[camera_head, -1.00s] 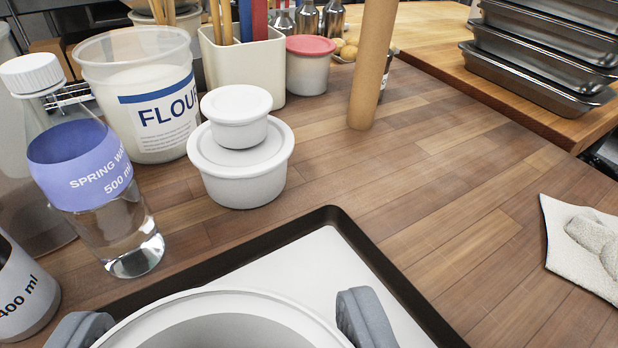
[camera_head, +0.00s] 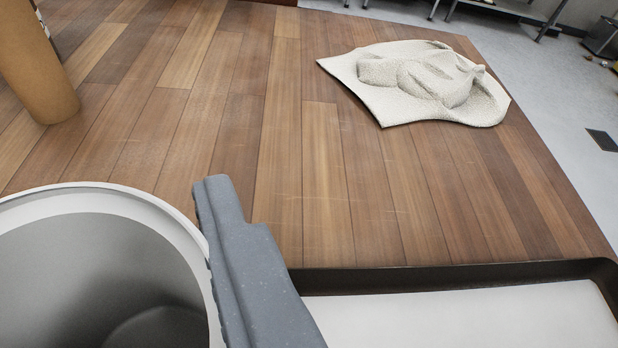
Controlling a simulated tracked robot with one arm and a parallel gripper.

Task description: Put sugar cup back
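A white round open cup (camera_head: 100,203) fills the lower left, seen from above. Its grey inside shows, with a darker round shadow low down, and no label shows. My gripper (camera_head: 250,270) is at the cup: its grey right finger lies against the right side of the rim. The other finger is out of view now; a second ago the two fingers stood on opposite sides of the cup. The cup is held over or near a dark-rimmed tray with a pale inside (camera_head: 470,320) at the lower right. The cup's underside is hidden.
A crumpled cream cloth (camera_head: 425,85) lies near the right edge of the wooden worktop (camera_head: 330,180). A brown cardboard-like tube (camera_head: 35,65) stands at the upper left. The wood between them is clear. Grey floor (camera_head: 560,90) lies beyond the right edge.

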